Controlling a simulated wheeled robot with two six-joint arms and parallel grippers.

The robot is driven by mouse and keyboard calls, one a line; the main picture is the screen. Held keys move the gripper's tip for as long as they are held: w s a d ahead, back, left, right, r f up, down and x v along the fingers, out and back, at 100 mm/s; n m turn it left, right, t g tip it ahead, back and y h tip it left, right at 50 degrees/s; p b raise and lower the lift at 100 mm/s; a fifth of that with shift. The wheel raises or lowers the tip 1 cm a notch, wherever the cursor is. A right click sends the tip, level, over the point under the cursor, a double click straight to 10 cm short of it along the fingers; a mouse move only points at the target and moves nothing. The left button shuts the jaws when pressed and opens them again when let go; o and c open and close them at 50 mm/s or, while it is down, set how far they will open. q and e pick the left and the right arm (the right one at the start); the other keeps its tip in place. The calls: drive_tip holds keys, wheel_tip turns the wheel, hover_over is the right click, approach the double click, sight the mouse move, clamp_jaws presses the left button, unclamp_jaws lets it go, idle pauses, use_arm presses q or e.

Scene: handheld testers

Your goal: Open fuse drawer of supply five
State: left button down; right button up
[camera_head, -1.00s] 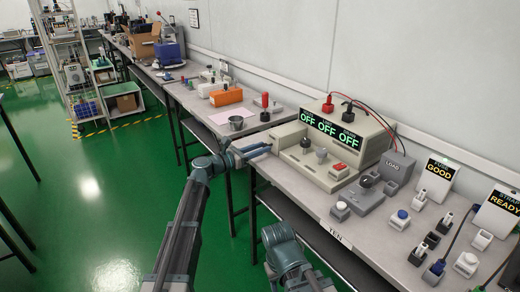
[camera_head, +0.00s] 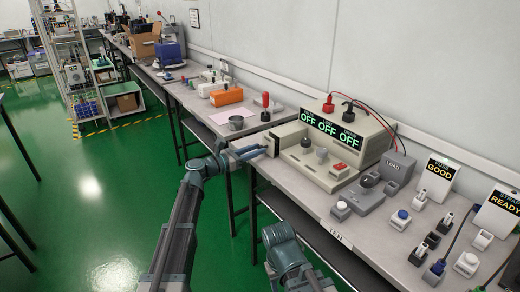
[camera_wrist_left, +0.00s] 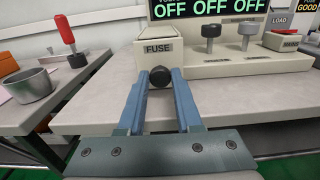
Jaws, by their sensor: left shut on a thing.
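The power supply (camera_head: 345,140) is a beige console on the bench, with a green display reading OFF three times. Its fuse drawer (camera_head: 285,137) sticks out at the left end; in the left wrist view the drawer front (camera_wrist_left: 158,47) is labelled FUSE. A black round knob (camera_wrist_left: 160,76) sits on that front. My left gripper (camera_head: 262,149) is shut on the knob, with its blue fingers on either side of it in the left wrist view (camera_wrist_left: 160,85). My right gripper is not in view; only part of my right arm shows at the bottom.
A metal cup (camera_head: 236,123) and a red-handled tool (camera_head: 265,106) stand on the bench left of the supply. A grey load box (camera_head: 396,166), GOOD and READY cards and several small blocks stand to the right.

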use_arm(q)
drive_tip(key=v, duration=0.5)
drive_tip(key=c, duration=0.6)
unclamp_jaws()
drive_tip(key=shift+a, duration=0.1)
drive_tip(key=v, duration=1.3)
drive_tip(key=shift+s+a, duration=0.25)
